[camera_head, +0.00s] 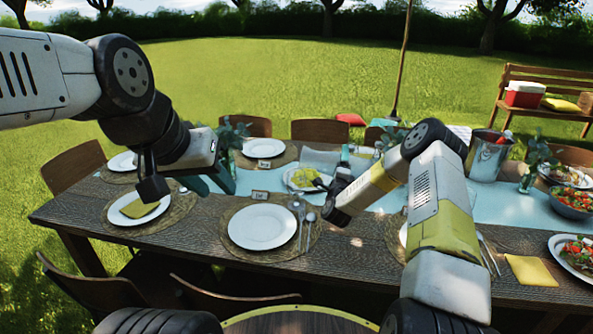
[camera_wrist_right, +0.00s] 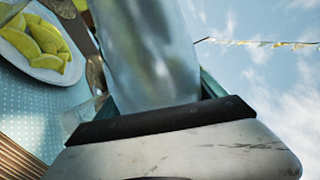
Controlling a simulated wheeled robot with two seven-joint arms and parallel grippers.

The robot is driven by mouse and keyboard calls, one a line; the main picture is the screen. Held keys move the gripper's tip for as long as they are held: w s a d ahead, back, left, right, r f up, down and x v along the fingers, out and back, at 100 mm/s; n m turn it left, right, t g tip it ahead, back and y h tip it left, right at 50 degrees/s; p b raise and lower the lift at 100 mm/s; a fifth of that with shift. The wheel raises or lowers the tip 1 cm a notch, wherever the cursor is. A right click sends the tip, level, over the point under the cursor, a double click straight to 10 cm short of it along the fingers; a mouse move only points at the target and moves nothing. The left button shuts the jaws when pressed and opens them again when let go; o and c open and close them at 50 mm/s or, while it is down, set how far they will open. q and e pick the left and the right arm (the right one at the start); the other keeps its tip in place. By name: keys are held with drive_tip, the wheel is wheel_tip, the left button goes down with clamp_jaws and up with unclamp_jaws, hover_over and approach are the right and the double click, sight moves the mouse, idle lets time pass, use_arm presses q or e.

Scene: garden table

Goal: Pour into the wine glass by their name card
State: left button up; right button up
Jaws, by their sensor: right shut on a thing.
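My right gripper shows in the right wrist view (camera_wrist_right: 165,115), shut on a translucent, greyish cylindrical vessel (camera_wrist_right: 150,55); its top and contents are out of frame or unclear. In the head view my right forearm hides most of this hand. My left gripper (camera_head: 208,182) hangs over the left part of the table, its teal fingers apart with nothing seen between them. A small name card (camera_head: 260,195) stands behind the front middle plate. Another small card (camera_head: 184,190) is near the left gripper. No wine glass can be clearly made out.
A dark wooden table (camera_head: 200,243) carries a light blue runner and place settings, including a white plate (camera_head: 262,227). A plate of yellow wedges (camera_head: 303,178) is mid-table. A metal bucket (camera_head: 487,156) and salad bowls (camera_head: 572,202) are at right. Chairs surround the table.

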drive_tip(key=shift+a+r+n+y, duration=0.15)
drive_tip(key=shift+r+n, duration=0.4)
drive_tip(key=shift+r, duration=0.1)
drive_tip(key=shift+a+r+n+y, duration=0.15)
drive_tip(key=shift+r+n, duration=0.4)
drive_tip(key=shift+r, duration=0.1)
drive_tip(key=shift+w+r+p, duration=0.1)
drive_tip(key=shift+w+p, duration=0.2)
drive_tip(key=shift+p, duration=0.25)
drive_tip(key=shift+a+r+n, duration=0.2)
drive_tip(key=shift+r+n, duration=0.05)
drive_tip(key=shift+n, duration=0.05)
idle(1.2)
